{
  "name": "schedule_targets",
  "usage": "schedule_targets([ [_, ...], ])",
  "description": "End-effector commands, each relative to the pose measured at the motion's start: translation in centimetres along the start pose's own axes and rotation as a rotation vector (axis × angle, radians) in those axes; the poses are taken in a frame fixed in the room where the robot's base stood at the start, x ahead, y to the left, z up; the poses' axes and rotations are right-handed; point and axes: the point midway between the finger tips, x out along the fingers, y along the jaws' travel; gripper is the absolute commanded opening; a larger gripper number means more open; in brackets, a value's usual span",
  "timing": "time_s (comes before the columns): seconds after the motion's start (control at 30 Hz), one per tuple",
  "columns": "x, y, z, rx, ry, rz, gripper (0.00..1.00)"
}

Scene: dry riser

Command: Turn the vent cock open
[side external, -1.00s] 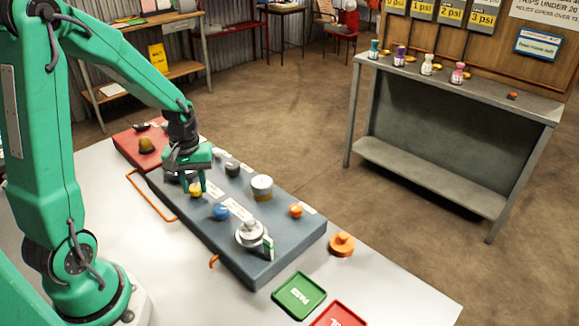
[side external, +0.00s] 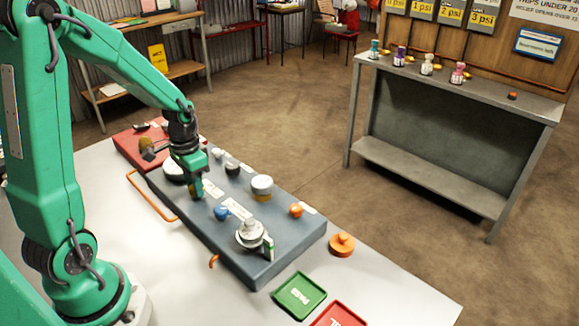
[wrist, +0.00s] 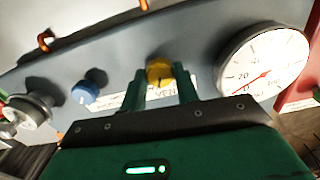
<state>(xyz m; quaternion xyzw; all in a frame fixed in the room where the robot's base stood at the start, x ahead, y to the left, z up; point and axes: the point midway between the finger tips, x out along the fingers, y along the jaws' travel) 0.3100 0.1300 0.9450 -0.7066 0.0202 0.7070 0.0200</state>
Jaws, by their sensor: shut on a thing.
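The yellow vent knob (wrist: 159,71) sits on the grey panel (wrist: 125,55) in the wrist view, above a partly hidden label whose visible letters read like "VENT". My gripper (wrist: 160,88) is shut on this knob, with one green finger on each side of it. In the side view my gripper (side external: 197,194) points down at the grey panel (side external: 240,275) and hides most of the knob. A white round gauge (wrist: 262,68) is right of the knob in the wrist view, its red needle near the low end of the scale.
A blue knob (side external: 221,212), a silver fitting (side external: 250,232), a white-and-yellow cylinder (side external: 262,187) and an orange knob (side external: 296,209) stand on the panel near my gripper. An orange rail (side external: 148,198) runs along its front. Green (side external: 299,296) and red (side external: 340,316) trays lie on the table.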

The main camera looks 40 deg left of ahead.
Motion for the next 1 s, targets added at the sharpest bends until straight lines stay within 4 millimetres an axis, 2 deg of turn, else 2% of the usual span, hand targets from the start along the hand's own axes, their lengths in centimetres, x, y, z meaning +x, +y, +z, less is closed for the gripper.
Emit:
schedule_targets([
  [0.2,-0.14,-0.02,-0.04,0.194,0.001,-0.001,0.08],
  [0.5,-0.15,-0.01,-0.05,0.375,0.002,-0.001,0.08],
  [1.0,-0.15,0.01,-0.06,0.433,0.002,-0.001,0.08],
])
